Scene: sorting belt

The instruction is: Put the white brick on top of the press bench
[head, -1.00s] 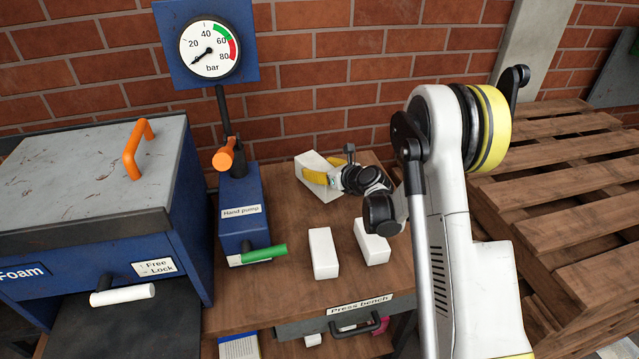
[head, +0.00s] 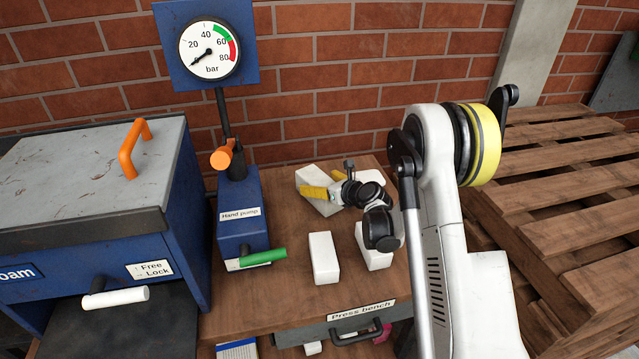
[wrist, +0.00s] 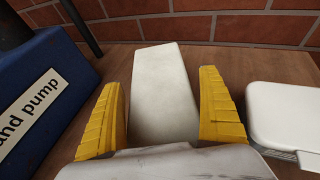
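Several white bricks are on the wooden top of the press bench (head: 285,300). One white brick (head: 311,174) lies at the back. My gripper (head: 318,183) is low over this back brick, with its yellow fingers spread. In the wrist view the brick (wrist: 165,85) lies between the two fingers of my gripper (wrist: 161,90), its far end reaching beyond them. A gap shows at the left finger; whether the right finger touches cannot be told. Two more white bricks, one at the front (head: 323,258) and one to its right (head: 372,255), stand nearer; my arm partly covers the right one.
The blue hand pump (head: 240,225) stands just left of the bricks, its green handle (head: 263,257) reaching toward them. A white rounded block (wrist: 285,115) lies right of my gripper. A brick wall closes the back. A pallet stack (head: 560,190) stands right.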

